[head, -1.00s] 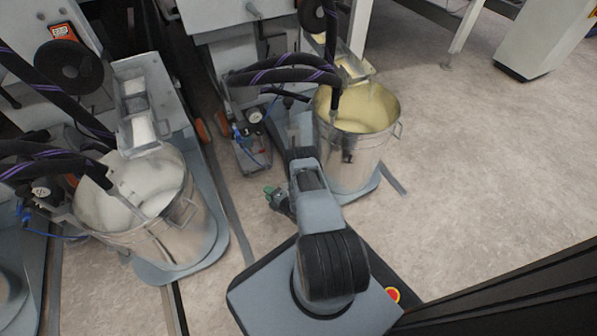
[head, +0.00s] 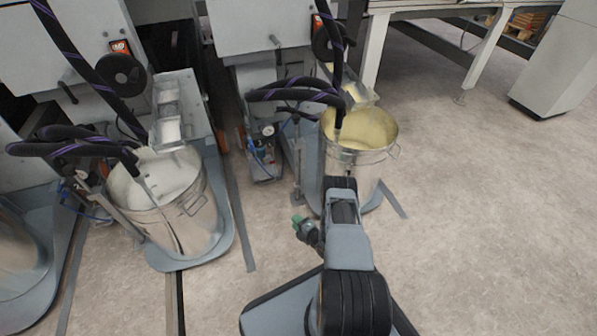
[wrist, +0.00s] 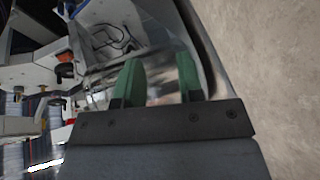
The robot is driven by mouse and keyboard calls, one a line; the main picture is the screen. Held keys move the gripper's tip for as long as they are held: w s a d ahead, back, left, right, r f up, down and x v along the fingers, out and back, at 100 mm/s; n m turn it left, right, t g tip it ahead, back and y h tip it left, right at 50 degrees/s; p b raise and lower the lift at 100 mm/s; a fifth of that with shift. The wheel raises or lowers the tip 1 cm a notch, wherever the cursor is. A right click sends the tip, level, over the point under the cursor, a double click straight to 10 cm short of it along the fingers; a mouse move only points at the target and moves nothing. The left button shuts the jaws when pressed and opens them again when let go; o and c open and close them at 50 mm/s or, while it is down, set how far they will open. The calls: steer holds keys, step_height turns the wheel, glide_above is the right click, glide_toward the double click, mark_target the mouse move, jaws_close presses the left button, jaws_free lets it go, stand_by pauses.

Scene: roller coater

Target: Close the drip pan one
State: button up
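Two metal trays that look like drip pans show in the head view. One (head: 169,117) hangs over the bucket of white liquid, and the other (head: 352,92) slopes over the bucket of yellow liquid. I cannot tell which is drip pan one. My gripper (head: 301,224) is low, in front and to the left of the yellow bucket, well below both trays. In the wrist view my gripper (wrist: 160,78) has its two green fingers apart with nothing visibly held. A shiny metal surface, probably a bucket wall, lies beyond the fingertips.
The white-liquid bucket (head: 183,222) and the yellow-liquid bucket (head: 377,164) stand on grey bases. Black hoses (head: 290,92) run above them. A gauge unit (head: 264,150) stands between them. The floor (head: 470,220) to the right is open.

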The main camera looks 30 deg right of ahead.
steer(key=w+d+r+m+g+h+p, duration=0.1)
steer(key=w+r+p, duration=0.3)
steer(key=r, duration=0.7)
steer(key=w+d+r+m+g+h+p, duration=0.1)
steer(key=w+r+p, duration=0.3)
steer(key=r, duration=0.7)
steer(key=shift+w+d+m+g, duration=0.4)
steer(key=shift+w+d+m, duration=0.15)
steer(key=shift+w, duration=0.65)
